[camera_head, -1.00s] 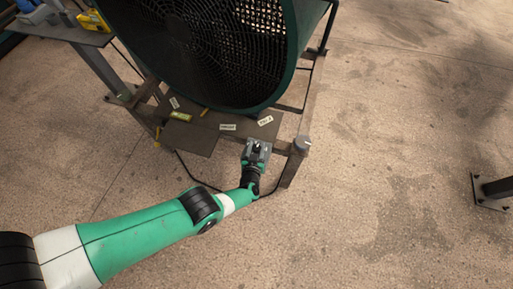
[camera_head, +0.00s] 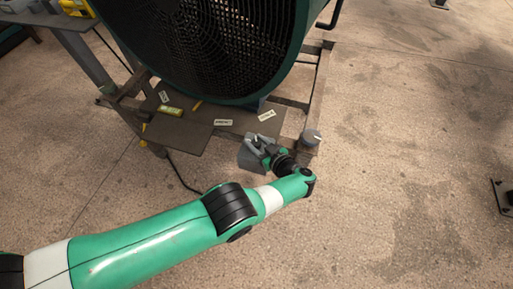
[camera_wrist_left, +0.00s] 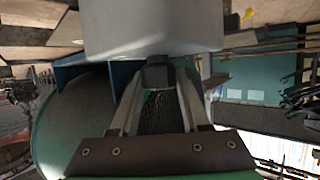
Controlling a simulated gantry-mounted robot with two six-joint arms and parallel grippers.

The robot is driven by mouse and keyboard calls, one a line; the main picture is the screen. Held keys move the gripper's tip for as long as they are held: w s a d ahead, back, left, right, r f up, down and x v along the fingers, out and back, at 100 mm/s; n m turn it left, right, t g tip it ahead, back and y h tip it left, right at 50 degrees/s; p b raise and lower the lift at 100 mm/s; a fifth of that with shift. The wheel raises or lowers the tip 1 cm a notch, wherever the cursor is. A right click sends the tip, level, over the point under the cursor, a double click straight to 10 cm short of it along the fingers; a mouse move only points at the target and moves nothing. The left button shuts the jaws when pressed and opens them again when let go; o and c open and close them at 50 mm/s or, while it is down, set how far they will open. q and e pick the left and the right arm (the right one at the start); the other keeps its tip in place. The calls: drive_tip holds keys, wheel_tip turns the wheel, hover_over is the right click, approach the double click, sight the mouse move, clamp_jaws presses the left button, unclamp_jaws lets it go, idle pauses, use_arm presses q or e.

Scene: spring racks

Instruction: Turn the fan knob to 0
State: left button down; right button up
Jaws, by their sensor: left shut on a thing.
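The large green fan (camera_head: 205,45) stands at the top centre of the head view, with a dark mesh grille. A grey control box (camera_head: 250,159) sits at its lower front edge. In the left wrist view the pale box (camera_wrist_left: 155,28) fills the top centre. My left gripper (camera_head: 257,143) is at the box, its wrist coming in from the right. In the wrist view its fingertips (camera_wrist_left: 158,75) are shut on a small dark knob (camera_wrist_left: 157,61) against the box. The knob's markings and pointer are hidden. My right gripper is not in view.
A round grey cap or dial (camera_head: 311,137) sits on the frame corner, close to my left wrist. Labels and a yellow-green item (camera_head: 171,110) lie on the dark plate (camera_head: 180,133) under the fan. A tool table stands at upper left.

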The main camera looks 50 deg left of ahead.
use_arm(q)
drive_tip(key=shift+g, duration=0.3)
drive_tip(key=shift+c, duration=1.9)
unclamp_jaws()
drive_tip(key=v, duration=1.1)
drive_tip(key=shift+d+r, duration=0.15)
drive_tip(key=shift+d, duration=0.1)
